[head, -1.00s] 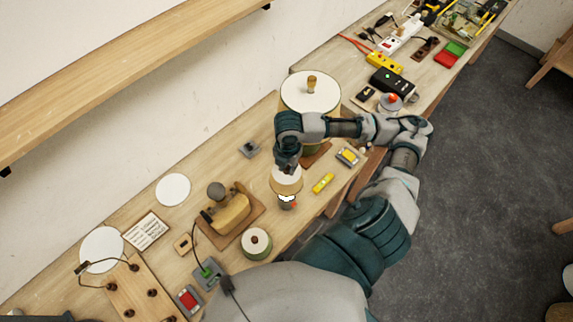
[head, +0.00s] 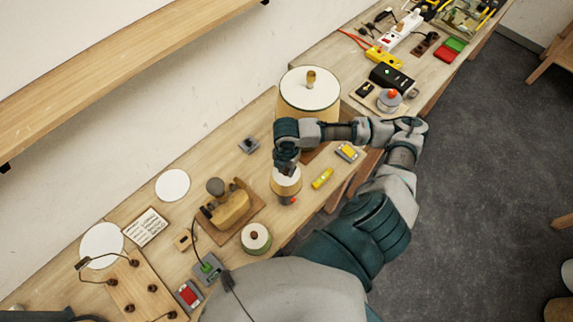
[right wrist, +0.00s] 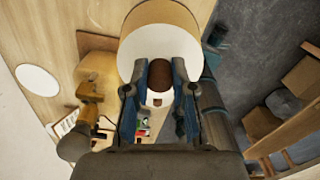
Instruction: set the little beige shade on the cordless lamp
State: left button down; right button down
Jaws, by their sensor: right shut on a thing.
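The little beige shade (head: 286,183) is upright over the cordless lamp (head: 287,200). Only the lamp's dark lower body, with a red spot, shows below the shade's rim; the part inside is hidden. I cannot tell whether the shade rests on the lamp. My right gripper (head: 286,168) is directly above, shut on the shade's top. In the right wrist view its two fingers (right wrist: 158,88) close on either side of a brown knob (right wrist: 160,73), in front of the shade's pale top (right wrist: 158,42). My left gripper is not in view.
A large drum-shaped lampshade (head: 309,92) stands behind my right gripper. A yellow level (head: 322,178) lies close to the lamp's right. A round green-sided tin (head: 256,239) and a wooden block with dark knob (head: 230,208) stand to the left. The table's front edge is close.

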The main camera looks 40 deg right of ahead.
aim_at(286, 178)
jog(key=shift+f+b, duration=1.05)
jog(key=shift+f, duration=2.4)
jog(key=c, duration=0.9)
grip_release()
jog(key=shift+r, duration=0.1)
notch_tip(286, 178, up, 12)
jog(key=shift+f, duration=0.15)
